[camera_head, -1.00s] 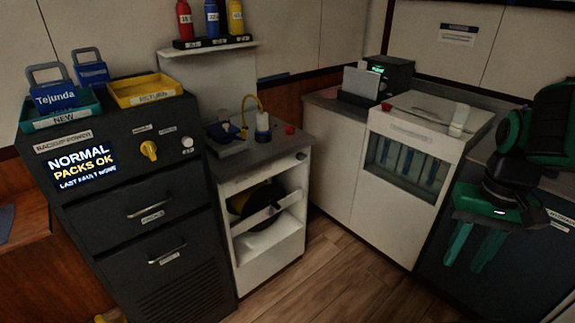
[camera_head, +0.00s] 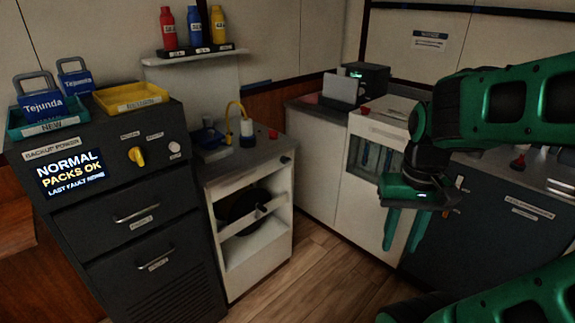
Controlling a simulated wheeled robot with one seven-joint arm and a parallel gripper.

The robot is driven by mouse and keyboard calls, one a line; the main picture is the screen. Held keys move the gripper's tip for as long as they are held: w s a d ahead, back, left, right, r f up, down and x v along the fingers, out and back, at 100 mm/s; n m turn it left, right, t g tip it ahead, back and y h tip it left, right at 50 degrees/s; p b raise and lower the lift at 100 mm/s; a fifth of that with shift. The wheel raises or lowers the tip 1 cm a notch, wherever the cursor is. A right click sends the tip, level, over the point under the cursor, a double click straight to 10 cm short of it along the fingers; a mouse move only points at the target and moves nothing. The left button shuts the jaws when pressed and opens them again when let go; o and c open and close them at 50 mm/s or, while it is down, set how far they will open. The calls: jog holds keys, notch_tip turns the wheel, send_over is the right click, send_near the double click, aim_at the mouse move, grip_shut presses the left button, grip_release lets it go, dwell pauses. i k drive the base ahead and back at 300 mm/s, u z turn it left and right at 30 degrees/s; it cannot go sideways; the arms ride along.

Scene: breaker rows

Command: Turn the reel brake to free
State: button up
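A dark reel (camera_head: 241,208) sits inside an open-fronted white cabinet (camera_head: 228,279), behind a slanted pale bar. A small dark knob (camera_head: 284,160) is at the upper right of the cabinet front. A red knob (camera_head: 273,134) is on its top. I cannot tell which of these, if any, is the reel brake; no label for it is readable. My green gripper (camera_head: 401,247) points down, right of the reel cabinet and apart from it. Its two fingers are spread with nothing between them.
A dark backup power unit (camera_head: 110,187) with a yellow knob (camera_head: 136,156) stands at left. A blue device with a yellow hose (camera_head: 238,107) sits on the reel cabinet. A white cabinet with tubes (camera_head: 375,155) stands behind my gripper. Wooden floor (camera_head: 318,270) lies clear between.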

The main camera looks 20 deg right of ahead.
aim_at(284, 160)
jog(key=i, duration=1)
